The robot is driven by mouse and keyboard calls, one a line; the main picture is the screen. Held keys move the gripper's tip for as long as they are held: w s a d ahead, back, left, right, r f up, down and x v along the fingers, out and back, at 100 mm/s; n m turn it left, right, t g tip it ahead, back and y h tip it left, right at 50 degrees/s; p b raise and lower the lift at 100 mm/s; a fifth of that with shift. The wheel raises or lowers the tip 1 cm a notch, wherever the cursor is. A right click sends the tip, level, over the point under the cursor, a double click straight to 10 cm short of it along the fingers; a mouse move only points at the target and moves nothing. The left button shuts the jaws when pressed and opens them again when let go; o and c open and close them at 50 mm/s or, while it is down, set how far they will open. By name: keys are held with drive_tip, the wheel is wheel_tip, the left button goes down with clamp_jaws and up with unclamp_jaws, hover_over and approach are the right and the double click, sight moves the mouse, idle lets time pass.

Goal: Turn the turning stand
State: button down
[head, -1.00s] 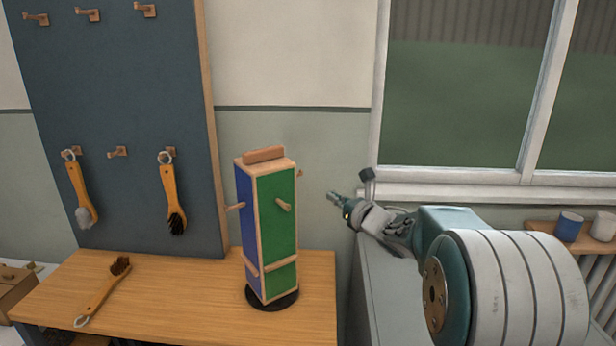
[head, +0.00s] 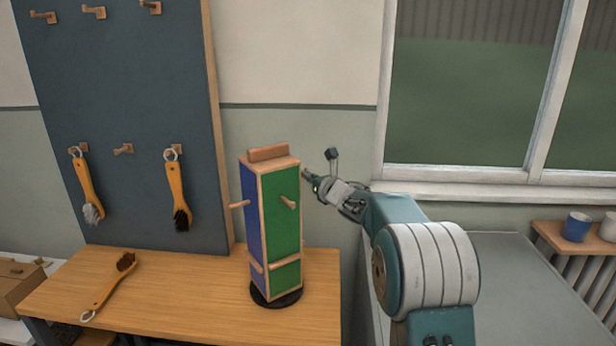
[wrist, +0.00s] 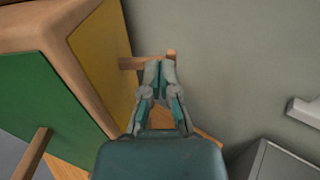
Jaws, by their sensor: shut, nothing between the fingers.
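The turning stand (head: 283,222) is an upright four-sided post on a round black base (head: 276,293), on the wooden table. In the head view it shows a blue side on the left and a green side on the right, with pegs and a wooden block on top. In the wrist view its green side (wrist: 48,100) and a yellow side (wrist: 103,50) show. My gripper (head: 306,174) is at the stand's upper right edge. In the wrist view my gripper (wrist: 160,66) is shut and empty, its tips at a peg (wrist: 132,62) on the yellow side; contact is unclear.
A brush (head: 110,287) lies on the table (head: 200,297) left of the stand. Two brushes hang on the dark pegboard (head: 125,120). A grey surface (head: 520,280) and a window are to the right, with cups (head: 577,227) on a shelf.

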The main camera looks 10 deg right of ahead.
drive_tip(key=shift+w, duration=0.25)
idle(0.3)
